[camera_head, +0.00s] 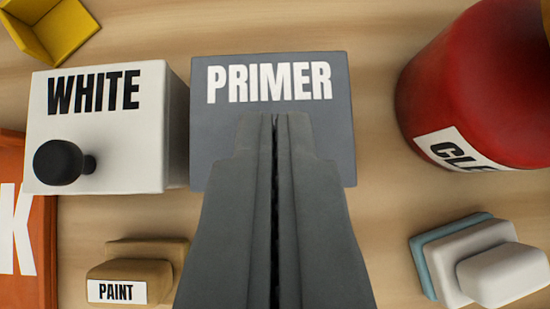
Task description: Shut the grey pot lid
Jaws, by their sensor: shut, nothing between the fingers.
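The grey pot (335,125) marked PRIMER stands at the middle top of the view, and I look down on its flat grey face. I cannot tell whether this face is the lid or how far the lid is open. My gripper (275,116) is shut and empty. Its fingertips point at the middle of the grey face, just below the lettering, and hide its lower middle part. I cannot tell whether the tips touch it.
A white pot (115,165) with a black knob stands close on the left. A red can (450,70) is at the upper right. A PAINT block (150,272), pale stacked blocks (445,262), an orange box (20,270) and a yellow tray (75,30) lie around on the wooden table (375,215).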

